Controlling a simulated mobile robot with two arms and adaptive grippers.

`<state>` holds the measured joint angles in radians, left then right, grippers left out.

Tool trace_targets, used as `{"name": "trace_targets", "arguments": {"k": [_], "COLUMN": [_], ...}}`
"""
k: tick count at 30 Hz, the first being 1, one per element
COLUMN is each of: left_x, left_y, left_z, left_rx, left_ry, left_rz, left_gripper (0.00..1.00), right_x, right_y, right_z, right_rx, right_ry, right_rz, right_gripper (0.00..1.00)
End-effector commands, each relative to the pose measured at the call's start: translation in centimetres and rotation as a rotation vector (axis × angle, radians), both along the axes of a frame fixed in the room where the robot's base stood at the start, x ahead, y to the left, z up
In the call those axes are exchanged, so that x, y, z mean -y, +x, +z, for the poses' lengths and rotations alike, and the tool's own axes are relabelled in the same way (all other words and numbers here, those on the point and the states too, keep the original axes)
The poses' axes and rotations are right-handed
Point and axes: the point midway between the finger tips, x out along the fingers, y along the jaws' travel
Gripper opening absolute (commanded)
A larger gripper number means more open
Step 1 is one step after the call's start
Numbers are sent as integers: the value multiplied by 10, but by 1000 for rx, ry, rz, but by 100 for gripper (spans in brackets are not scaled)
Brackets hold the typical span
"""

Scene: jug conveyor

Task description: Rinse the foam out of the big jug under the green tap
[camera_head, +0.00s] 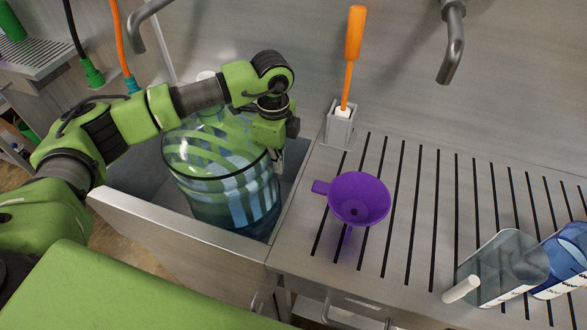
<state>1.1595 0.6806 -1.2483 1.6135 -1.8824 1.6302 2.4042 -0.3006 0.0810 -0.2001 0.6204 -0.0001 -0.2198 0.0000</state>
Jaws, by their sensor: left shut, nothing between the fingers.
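The big jug (222,180) is clear bluish plastic and sits in the metal sink (180,222). Its upper part is partly hidden behind my left arm. Pale streaks show on it; I cannot tell foam from reflections. My left gripper (278,163) points down at the jug's right upper side, shut with nothing held. I cannot tell whether it touches the jug. One grey metal spout (138,32) hangs at the upper left and another (451,50) at the upper right; neither looks green. No water stream shows. My right gripper is not in view.
A purple funnel (359,198) lies on the slotted drainboard (420,215) right of the sink. An orange-handled brush (354,45) stands in a metal holder (340,131) behind it. A clear bottle (503,262) and blue bottle (565,262) lie at the lower right. A green hose fitting (92,73) is left.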

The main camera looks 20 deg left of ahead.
Motion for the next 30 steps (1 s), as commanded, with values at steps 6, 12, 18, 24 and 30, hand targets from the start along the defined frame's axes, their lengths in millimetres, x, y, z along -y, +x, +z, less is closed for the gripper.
{"name": "trace_targets", "arguments": {"k": [6, 12, 18, 24, 30], "left_x": [-75, -121, -135, -135, -135], "left_y": [2, 3, 3, 4, 4], "left_z": [-5, -3, 0, 0, 0], "left_rx": [-4, -5, -4, -3, -3], "left_ry": [13, 11, 9, 9, 9], "left_rz": [15, 10, 7, 6, 7], "left_gripper": [0, 0, 0, 0, 0], "right_x": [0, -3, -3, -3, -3], "right_y": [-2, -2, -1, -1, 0], "right_z": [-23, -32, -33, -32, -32], "right_rx": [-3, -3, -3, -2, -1], "right_ry": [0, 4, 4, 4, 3], "right_rz": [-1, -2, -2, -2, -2], "right_gripper": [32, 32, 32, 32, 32]}}
